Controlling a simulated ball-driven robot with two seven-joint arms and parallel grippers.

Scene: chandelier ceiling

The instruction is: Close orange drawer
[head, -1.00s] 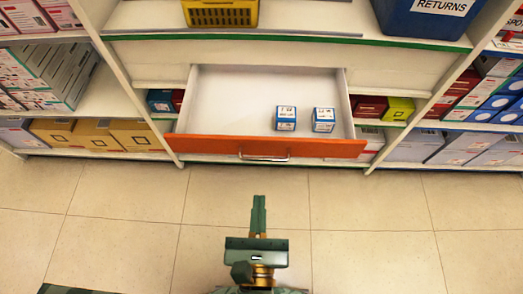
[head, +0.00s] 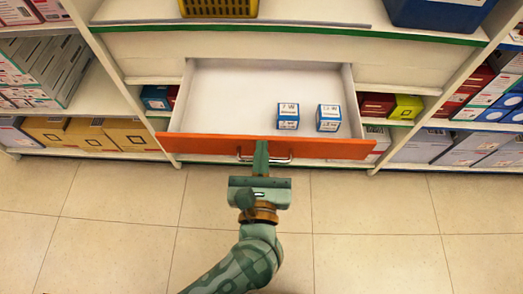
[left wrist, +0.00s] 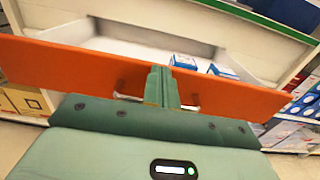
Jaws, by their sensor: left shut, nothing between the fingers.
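The orange drawer (head: 330,149) stands pulled out of the white shelf unit, with its white inside (head: 230,100) showing. Its silver bar handle (head: 283,161) is on the orange front. My left gripper (head: 262,148) is shut and empty, with its fingertips over the middle of the drawer front at the handle. In the left wrist view the shut fingers (left wrist: 158,85) overlap the orange front (left wrist: 60,70) and cover the middle of the handle; I cannot tell whether they touch it. My right gripper is not in view.
Two small blue and white boxes (head: 288,115) (head: 328,118) lie inside the drawer at the right. Shelves with boxes flank it. A yellow basket (head: 218,8) and a blue bin (head: 440,12) sit above. The tiled floor (head: 390,230) in front is clear.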

